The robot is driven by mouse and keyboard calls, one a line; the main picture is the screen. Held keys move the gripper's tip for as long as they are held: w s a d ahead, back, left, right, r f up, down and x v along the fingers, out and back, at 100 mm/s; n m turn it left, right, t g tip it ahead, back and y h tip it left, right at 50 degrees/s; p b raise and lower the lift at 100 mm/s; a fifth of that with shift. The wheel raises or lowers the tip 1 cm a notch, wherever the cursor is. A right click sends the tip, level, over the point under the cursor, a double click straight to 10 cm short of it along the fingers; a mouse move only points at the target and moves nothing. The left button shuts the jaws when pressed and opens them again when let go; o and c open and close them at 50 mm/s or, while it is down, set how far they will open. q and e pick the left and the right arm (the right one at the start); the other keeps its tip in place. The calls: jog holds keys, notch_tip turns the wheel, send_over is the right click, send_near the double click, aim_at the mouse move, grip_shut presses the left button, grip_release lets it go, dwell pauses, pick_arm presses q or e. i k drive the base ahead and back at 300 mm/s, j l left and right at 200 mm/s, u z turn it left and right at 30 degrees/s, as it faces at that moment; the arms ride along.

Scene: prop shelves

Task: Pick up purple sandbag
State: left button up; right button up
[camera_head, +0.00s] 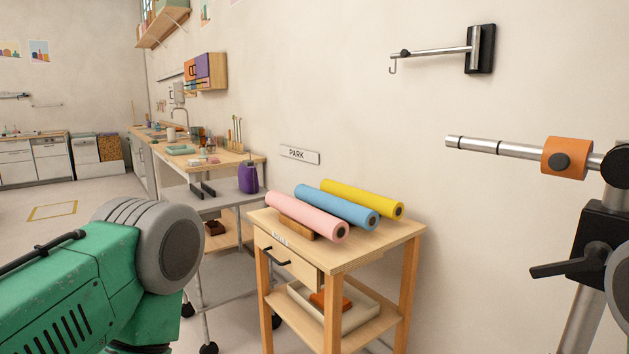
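The purple sandbag (248,177) stands upright on a grey metal cart (225,203), left of the picture's middle. It looks like a rounded purple body with a dark slot or handle near its top. It is some way off, beyond the wooden table. Neither of my grippers shows in the head view, and nothing touches the sandbag that I can see.
A wooden table (386,244) with pink (306,215), blue (337,207) and yellow (361,199) rolls stands by the wall. A metal stand with a black clamp (596,247) rises at right. A hooked wall arm (437,51) hangs above. Open floor (100,188) lies at left.

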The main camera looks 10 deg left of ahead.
aim_at(246, 174)
jog(key=i+j+z, duration=0.3)
jog(key=j, duration=0.35)
jog(key=i+j+z, duration=0.15)
jog(key=i+j, duration=0.15)
jog(key=i+j+z, duration=0.15)
jog(key=j, duration=0.25)
